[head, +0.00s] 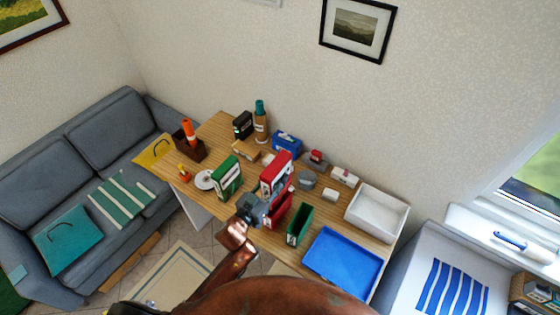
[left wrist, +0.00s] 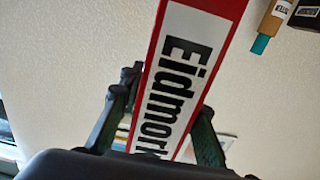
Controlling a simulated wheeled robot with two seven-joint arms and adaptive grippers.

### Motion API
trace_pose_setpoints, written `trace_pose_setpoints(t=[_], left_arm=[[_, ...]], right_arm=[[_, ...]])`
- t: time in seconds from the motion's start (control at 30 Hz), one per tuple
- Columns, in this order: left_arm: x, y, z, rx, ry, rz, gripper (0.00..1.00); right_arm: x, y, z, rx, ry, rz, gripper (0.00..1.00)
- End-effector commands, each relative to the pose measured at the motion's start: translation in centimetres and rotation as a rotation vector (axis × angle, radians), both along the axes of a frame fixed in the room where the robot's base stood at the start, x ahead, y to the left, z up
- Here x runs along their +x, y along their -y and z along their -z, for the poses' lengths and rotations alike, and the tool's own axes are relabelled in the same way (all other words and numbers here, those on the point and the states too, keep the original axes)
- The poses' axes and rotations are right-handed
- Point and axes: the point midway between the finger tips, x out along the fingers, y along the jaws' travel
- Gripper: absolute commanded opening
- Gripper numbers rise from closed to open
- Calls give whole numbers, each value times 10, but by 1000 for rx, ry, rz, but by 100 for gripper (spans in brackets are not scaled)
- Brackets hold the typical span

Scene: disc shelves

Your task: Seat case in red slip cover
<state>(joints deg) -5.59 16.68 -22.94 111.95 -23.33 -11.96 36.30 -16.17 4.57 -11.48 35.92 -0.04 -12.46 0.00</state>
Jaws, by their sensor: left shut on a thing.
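The red case (head: 276,171) has a white label and stands upright over the table in the head view. In the left wrist view the case (left wrist: 188,75) fills the space between the fingers, and its label reads "Eidmork". My left gripper (head: 260,206) is shut on the case, low on its near side. The red slip cover (head: 281,207) shows just below the case, partly hidden by the case and gripper. I cannot tell whether the case's lower end is inside the cover. My right gripper is in neither view.
A green case (head: 228,176) stands left of the gripper, and an open green slip cover (head: 299,225) stands to the right. A blue tray (head: 343,262) and a white bin (head: 377,213) fill the table's right end. Several small items stand behind.

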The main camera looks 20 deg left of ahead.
Motion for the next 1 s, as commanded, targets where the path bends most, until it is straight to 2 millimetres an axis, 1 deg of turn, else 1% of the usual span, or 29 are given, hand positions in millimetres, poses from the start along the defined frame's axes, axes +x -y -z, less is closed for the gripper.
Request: trace_pose_setpoints(t=[0.03,0.1,0.2,0.3,0.47,0.67,0.77,1.0], left_arm=[[3,0,-4,3,2,4,0],[5,-1,-5,2,1,5,0],[6,-1,-4,2,0,5,0],[6,-1,-4,2,0,5,0],[5,-2,-4,2,0,4,0],[5,-1,-6,6,-2,3,0],[5,-1,4,6,-3,2,0],[4,-1,26,6,-3,2,0]], right_arm=[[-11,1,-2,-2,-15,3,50],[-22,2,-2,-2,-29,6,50],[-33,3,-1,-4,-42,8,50],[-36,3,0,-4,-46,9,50],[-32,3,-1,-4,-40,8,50],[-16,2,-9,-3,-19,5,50],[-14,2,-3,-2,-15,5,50],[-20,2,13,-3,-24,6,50]])
